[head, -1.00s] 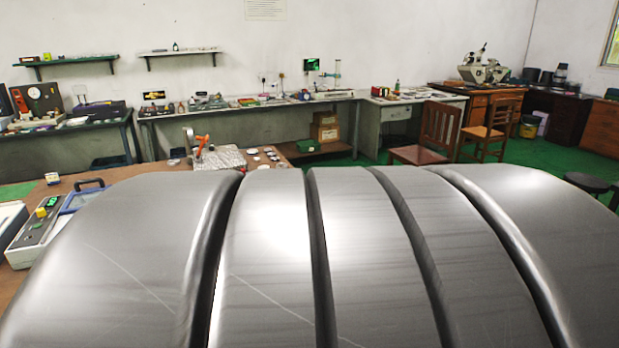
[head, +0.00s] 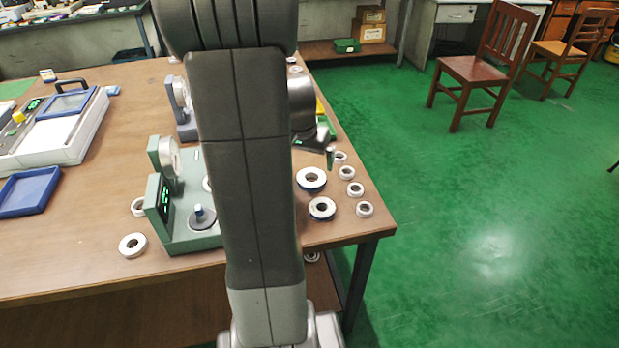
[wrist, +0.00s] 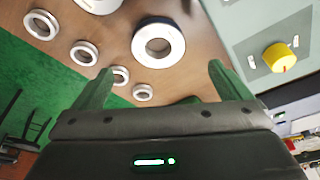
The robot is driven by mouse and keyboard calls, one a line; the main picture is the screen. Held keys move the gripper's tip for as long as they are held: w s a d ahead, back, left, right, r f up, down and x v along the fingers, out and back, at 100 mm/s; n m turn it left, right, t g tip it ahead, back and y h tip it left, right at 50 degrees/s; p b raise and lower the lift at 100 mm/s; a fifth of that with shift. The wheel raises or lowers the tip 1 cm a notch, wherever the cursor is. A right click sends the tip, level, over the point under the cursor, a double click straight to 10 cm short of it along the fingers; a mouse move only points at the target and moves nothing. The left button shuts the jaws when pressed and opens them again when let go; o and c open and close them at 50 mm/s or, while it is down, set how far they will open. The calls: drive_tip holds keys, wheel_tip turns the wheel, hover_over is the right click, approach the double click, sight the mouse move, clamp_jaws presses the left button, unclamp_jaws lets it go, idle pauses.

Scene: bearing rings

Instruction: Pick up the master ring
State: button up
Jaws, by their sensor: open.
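Two larger pale rings with dark blue edges lie flat on the brown table, right of my arm; I cannot tell which is the master ring. The farther one (head: 312,187) is also in the wrist view (wrist: 142,42), in front of my fingers. The nearer one (head: 321,216) is cut off by the top edge of the wrist view (wrist: 80,2). My gripper (wrist: 160,82) is open and empty, its fingers apart and touching no ring. In the head view my gripper (head: 328,150) is just beyond the farther ring, partly hidden by my arm.
Several small rings (head: 364,209) line the table's right edge; more lie left, including one near the front (head: 133,245). A green gauge (head: 163,225) stands left of my arm. A yellow knob (wrist: 279,57) sits on a grey-green surface. A blue tray (head: 27,190) lies far left.

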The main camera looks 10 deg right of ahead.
sight(312, 181)
drive_tip(key=shift+x, duration=3.95)
drive_tip(key=shift+d, duration=0.15)
